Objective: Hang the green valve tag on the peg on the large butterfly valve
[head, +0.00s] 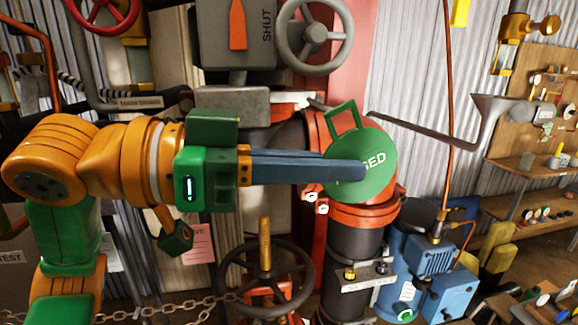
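The green valve tag (376,150) is a round disc with white lettering ending in "SED" and an open green loop on top, tilted left. My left gripper (350,170) reaches in from the left with its long blue-grey fingers closed on the disc; one finger crosses its face and hides part of the lettering. The large butterfly valve (212,32) has a grey box marked "SHUT" with an orange pointer and a grey handwheel (315,38). A small pale stub (318,103) shows just left of the tag's loop; I cannot tell whether it is the peg. My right gripper is not in view.
An orange-red pipe flange (362,222) stands right behind and below the tag. A grey lever (430,130) runs to the right. A dark handwheel (265,282) stands below my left arm. A blue pump (428,262) and wooden shelves (525,180) are at the right.

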